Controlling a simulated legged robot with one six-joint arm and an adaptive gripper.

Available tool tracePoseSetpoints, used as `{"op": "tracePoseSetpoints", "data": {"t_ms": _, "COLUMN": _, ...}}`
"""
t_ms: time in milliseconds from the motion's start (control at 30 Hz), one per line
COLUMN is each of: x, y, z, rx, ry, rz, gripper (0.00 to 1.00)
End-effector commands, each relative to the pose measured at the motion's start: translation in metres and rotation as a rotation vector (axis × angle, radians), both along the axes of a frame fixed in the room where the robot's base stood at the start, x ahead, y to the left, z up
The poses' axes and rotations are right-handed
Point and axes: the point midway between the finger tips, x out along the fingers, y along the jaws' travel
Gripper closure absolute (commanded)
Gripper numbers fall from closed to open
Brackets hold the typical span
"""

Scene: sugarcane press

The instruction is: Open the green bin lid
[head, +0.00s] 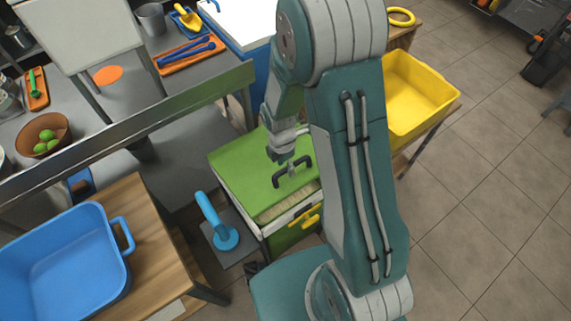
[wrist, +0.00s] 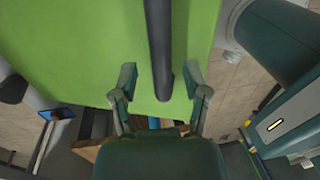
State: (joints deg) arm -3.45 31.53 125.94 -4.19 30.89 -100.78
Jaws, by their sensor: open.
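The green bin stands below my arm in the head view, its flat green lid (head: 236,168) on top. The lid looks down on the bin. A dark bar handle (head: 305,160) stands on the lid. My gripper (head: 290,168) is at this handle, pointing down. In the wrist view, the green lid (wrist: 85,45) fills the upper middle, and the dark handle (wrist: 158,40) runs between the two spread fingers of my gripper (wrist: 164,80). The fingers are open, with gaps to the bar on both sides. My arm hides the right part of the bin.
A yellow handle (head: 305,216) is on the bin's front. A blue brush-like tool (head: 215,222) stands at its left. A blue tub (head: 65,262) sits on a wooden table at lower left. A yellow crate (head: 415,95) is at right.

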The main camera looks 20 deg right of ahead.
Motion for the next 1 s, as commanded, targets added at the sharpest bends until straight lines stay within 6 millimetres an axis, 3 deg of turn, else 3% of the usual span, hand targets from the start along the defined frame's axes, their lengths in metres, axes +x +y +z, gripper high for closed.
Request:
{"op": "tracePoseSetpoints", "data": {"t_ms": 133, "x": 0.000, "y": 0.000, "z": 0.000, "rx": 0.000, "ry": 0.000, "rz": 0.000, "gripper": 0.40}}
{"op": "tracePoseSetpoints", "data": {"t_ms": 167, "x": 0.000, "y": 0.000, "z": 0.000, "rx": 0.000, "ry": 0.000, "rz": 0.000, "gripper": 0.45}}
{"op": "tracePoseSetpoints", "data": {"t_ms": 200, "x": 0.000, "y": 0.000, "z": 0.000, "rx": 0.000, "ry": 0.000, "rz": 0.000, "gripper": 0.63}}
{"op": "tracePoseSetpoints", "data": {"t_ms": 300, "x": 0.000, "y": 0.000, "z": 0.000, "rx": 0.000, "ry": 0.000, "rz": 0.000, "gripper": 1.00}}
{"op": "tracePoseSetpoints", "data": {"t_ms": 667, "x": 0.004, "y": 0.001, "z": 0.003, "rx": -0.002, "ry": 0.004, "rz": 0.000, "gripper": 1.00}}
{"op": "tracePoseSetpoints", "data": {"t_ms": 1000, "x": 0.025, "y": 0.008, "z": 0.034, "rx": -0.037, "ry": 0.106, "rz": 0.002, "gripper": 1.00}}
